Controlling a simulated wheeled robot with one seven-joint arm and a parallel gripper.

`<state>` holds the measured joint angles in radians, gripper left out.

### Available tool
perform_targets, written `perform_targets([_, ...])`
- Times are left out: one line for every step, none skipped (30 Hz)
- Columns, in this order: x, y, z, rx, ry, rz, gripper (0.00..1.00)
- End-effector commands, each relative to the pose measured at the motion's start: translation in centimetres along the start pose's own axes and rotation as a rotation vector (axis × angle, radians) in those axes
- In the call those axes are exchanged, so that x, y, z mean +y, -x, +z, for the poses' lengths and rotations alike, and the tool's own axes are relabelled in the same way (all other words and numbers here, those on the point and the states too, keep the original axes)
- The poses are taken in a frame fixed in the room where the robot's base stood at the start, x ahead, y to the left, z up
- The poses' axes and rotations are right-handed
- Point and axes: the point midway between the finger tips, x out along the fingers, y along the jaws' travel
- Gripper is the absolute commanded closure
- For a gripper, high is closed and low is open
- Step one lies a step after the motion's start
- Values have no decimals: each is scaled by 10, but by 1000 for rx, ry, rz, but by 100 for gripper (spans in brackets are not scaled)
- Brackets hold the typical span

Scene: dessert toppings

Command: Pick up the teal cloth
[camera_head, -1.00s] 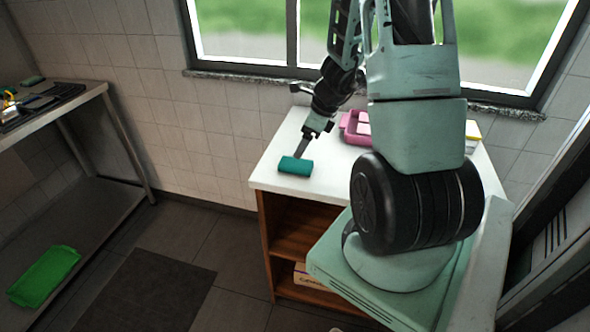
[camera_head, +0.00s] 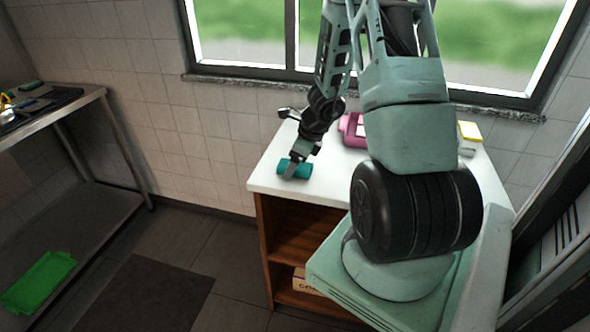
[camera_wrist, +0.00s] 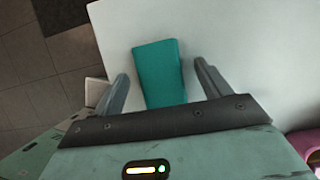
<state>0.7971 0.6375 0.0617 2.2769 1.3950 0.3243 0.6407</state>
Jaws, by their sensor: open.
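The teal cloth (camera_head: 302,171) is a small rolled or folded bundle lying on the white counter top, near its left front corner. It also shows in the wrist view (camera_wrist: 159,72), between the two fingers. My gripper (camera_head: 292,172) is low over the cloth, pointing down; in the wrist view my gripper (camera_wrist: 162,82) is open, with one finger on each side of the cloth and a gap visible on both sides. In the head view my fingers hide part of the cloth.
The white counter (camera_head: 335,176) is clear around the cloth. A pink tray (camera_head: 352,130) stands farther back, and a yellow-topped item (camera_head: 469,131) lies at the right. A metal table (camera_head: 88,104) is at the left, with a green tray (camera_head: 40,282) on its lower shelf.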

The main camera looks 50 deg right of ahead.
Motion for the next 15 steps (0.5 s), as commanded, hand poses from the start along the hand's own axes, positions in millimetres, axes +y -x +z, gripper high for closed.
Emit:
perform_targets([0,0,0,0,0,0,24])
perform_targets([0,0,0,0,0,0,24])
perform_targets([0,0,0,0,0,0,24])
perform_targets([0,-1,0,0,0,0,24])
perform_targets([0,-1,0,0,0,0,24])
perform_targets([0,-1,-1,0,1,0,24])
perform_targets([0,-2,-1,0,1,0,24])
perform_targets([0,-2,-1,0,1,0,24])
perform_targets([0,-2,-1,0,1,0,24])
perform_targets([0,-3,-1,0,1,0,24])
perform_targets([0,-3,-1,0,1,0,24])
perform_targets([0,-4,-2,0,1,0,24])
perform_targets([0,-4,-2,0,1,0,24])
perform_targets([0,-4,-2,0,1,0,24])
perform_targets([0,-4,-2,0,1,0,24])
